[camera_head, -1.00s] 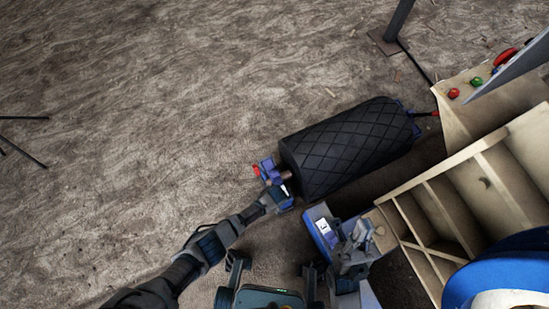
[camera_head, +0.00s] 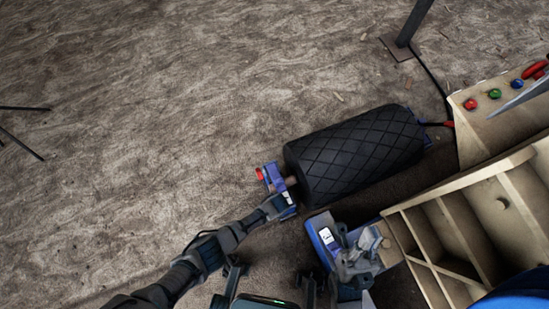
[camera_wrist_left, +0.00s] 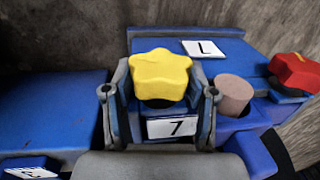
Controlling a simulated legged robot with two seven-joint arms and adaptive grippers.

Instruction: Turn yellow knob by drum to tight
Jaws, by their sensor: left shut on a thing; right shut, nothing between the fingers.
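The yellow knob (camera_wrist_left: 160,72) is star-shaped and sits on a blue bracket (camera_wrist_left: 240,55) in the left wrist view, above a label reading 7. The fingers of my left gripper (camera_wrist_left: 160,98) are on either side of it, shut on it. In the head view my left gripper (camera_head: 281,204) reaches the blue bracket at the left end of the black drum (camera_head: 355,155), and the yellow knob is hidden there. My right gripper (camera_head: 356,258) is shut and empty, near a blue block (camera_head: 320,240) to the right of my left arm.
A red knob (camera_wrist_left: 295,72) sits on the bracket beside a round shaft end (camera_wrist_left: 233,95). A beige compartmented frame (camera_head: 440,205) stands at the right, with red and green buttons (camera_head: 494,94) above. A dark post (camera_head: 410,25) is at the top. Open ground lies left.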

